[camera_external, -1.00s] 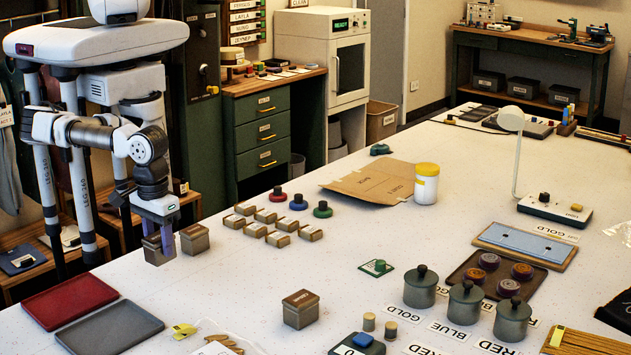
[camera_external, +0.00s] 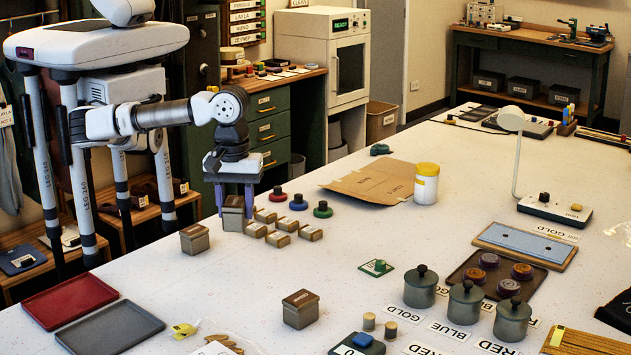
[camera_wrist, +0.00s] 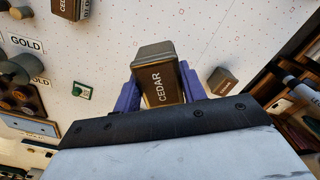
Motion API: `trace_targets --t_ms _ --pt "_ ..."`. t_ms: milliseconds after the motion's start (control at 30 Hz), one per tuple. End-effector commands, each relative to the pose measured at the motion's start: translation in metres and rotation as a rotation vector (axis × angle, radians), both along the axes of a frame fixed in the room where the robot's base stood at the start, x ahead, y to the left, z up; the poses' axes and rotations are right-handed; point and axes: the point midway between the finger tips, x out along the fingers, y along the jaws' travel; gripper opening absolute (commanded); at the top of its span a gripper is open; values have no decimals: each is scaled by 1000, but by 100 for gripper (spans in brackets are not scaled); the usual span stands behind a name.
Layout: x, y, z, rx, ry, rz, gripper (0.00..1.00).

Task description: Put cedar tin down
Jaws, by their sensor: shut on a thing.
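My gripper (camera_external: 235,208) is shut on the cedar tin (camera_external: 232,219), a grey-brown square tin with a dark brown lid. In the wrist view the tin (camera_wrist: 158,88) shows its CEDAR label between my two purple fingers. It is roughly upright, at the left end of the group of small tins. I cannot tell whether its base touches the table or hangs just above it. It hides part of the small tins behind or under it.
A similar tin (camera_external: 194,239) stands just left of the held one; another (camera_external: 301,309) stands nearer the front. Red (camera_external: 69,300) and grey (camera_external: 109,328) trays lie front left. The table between the tins and trays is clear.

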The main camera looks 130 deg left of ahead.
Motion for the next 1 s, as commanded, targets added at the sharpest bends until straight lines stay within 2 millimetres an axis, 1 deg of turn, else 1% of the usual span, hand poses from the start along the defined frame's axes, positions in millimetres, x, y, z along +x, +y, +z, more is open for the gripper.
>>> trace_targets --t_ms 33,167,200,267,300,367,433,467,500,567,600,700,800,900,1000 --pt "12 21 3 2 -3 63 17" --pt "33 69 15 2 -1 221 17" --pt "38 85 18 2 -2 271 17" --pt "45 109 24 2 -1 345 17" --pt "49 125 27 3 -3 394 17" --pt "53 150 32 2 -1 469 17" --pt "56 180 38 1 -2 557 17" --pt "57 193 40 2 -2 595 17" --pt "57 210 43 2 -2 644 17" --pt "57 234 46 2 -1 715 17" --pt "56 249 49 2 -2 759 17" --pt "51 281 53 3 -1 855 17" --pt "47 304 56 1 -1 924 17" --pt "44 317 58 2 1 967 17" --pt "43 322 52 0 2 986 17"
